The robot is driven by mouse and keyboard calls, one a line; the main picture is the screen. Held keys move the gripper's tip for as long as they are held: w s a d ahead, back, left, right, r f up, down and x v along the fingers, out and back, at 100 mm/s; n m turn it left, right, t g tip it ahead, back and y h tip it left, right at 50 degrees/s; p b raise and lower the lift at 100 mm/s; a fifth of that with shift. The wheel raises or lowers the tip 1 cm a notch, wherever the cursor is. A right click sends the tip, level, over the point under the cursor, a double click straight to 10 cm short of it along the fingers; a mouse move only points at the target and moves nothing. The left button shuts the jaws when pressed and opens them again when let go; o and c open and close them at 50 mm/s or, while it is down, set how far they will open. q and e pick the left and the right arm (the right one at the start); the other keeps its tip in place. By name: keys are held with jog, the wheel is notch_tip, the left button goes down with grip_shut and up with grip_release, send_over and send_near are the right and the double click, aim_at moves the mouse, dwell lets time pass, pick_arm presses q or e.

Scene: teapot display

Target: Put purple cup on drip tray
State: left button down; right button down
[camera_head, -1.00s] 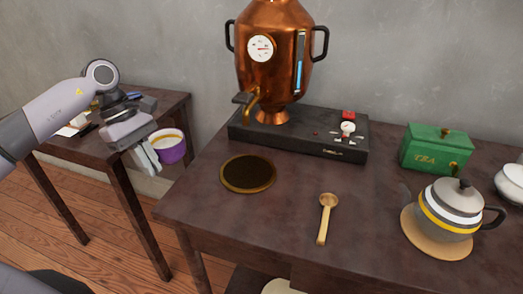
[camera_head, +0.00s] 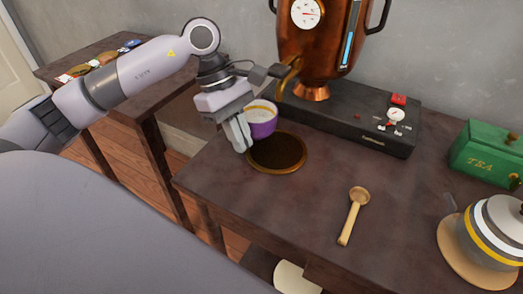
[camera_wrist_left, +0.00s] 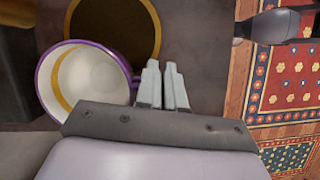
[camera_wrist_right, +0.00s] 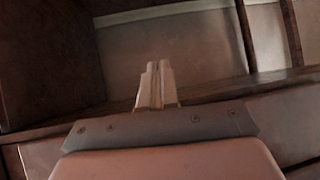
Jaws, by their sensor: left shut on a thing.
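The purple cup (camera_head: 262,124), white inside with a gold band, is upright in the head view, in front of the urn's spout. It overlaps the far left part of the round drip tray (camera_head: 280,154), a dark disc with a brass rim. I cannot tell whether the cup touches it. My left gripper (camera_head: 241,138) is shut on the cup at its handle side. In the left wrist view the cup (camera_wrist_left: 88,82) is left of the fingers (camera_wrist_left: 163,84), with the tray (camera_wrist_left: 115,22) beyond. My right gripper (camera_wrist_right: 154,82) is shut and empty in the right wrist view.
The copper urn (camera_head: 325,45) stands on a black base (camera_head: 355,128) behind the tray. A wooden scoop (camera_head: 353,215) lies to the right. A striped teapot (camera_head: 490,232) and a green tea box (camera_head: 485,152) are farther right. A side table (camera_head: 100,60) is at left.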

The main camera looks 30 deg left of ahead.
pick_arm(q)
jog(key=shift+s+d, duration=0.1)
jog(key=shift+d, duration=0.9)
jog(key=d, duration=0.3)
jog(key=shift+s+d+f, duration=0.15)
jog(key=shift+s+f, duration=0.05)
jog(key=shift+f, duration=0.55)
jog(key=shift+f, duration=0.2)
jog(key=c, duration=1.3)
grip_release()
jog(key=shift+o, duration=0.2)
